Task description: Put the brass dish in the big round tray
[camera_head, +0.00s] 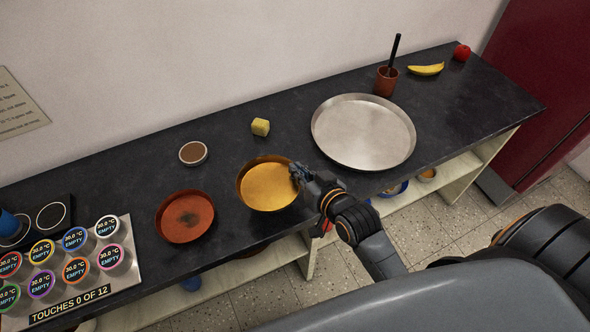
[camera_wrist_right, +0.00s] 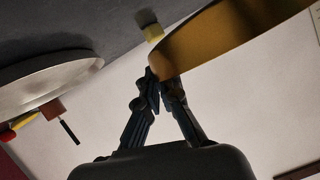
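The brass dish (camera_head: 267,187) is a round golden dish near the front edge of the dark counter, left of the big round tray. My right gripper (camera_head: 297,174) is at the dish's right rim. In the right wrist view the dish (camera_wrist_right: 225,40) shows close up, and the fingers (camera_wrist_right: 160,78) close together on its rim. I cannot tell whether the dish rests on the counter or is slightly raised. The big round tray (camera_head: 363,132) is wide, silver and empty; it also shows in the wrist view (camera_wrist_right: 40,82). My left gripper is not in view.
A reddish dish (camera_head: 185,217) sits left of the brass dish. A yellow cube (camera_head: 260,127) and a small brown-filled cup (camera_head: 193,153) lie behind. A brown pot (camera_head: 385,82), banana (camera_head: 426,69) and red fruit (camera_head: 462,52) stand beyond the tray.

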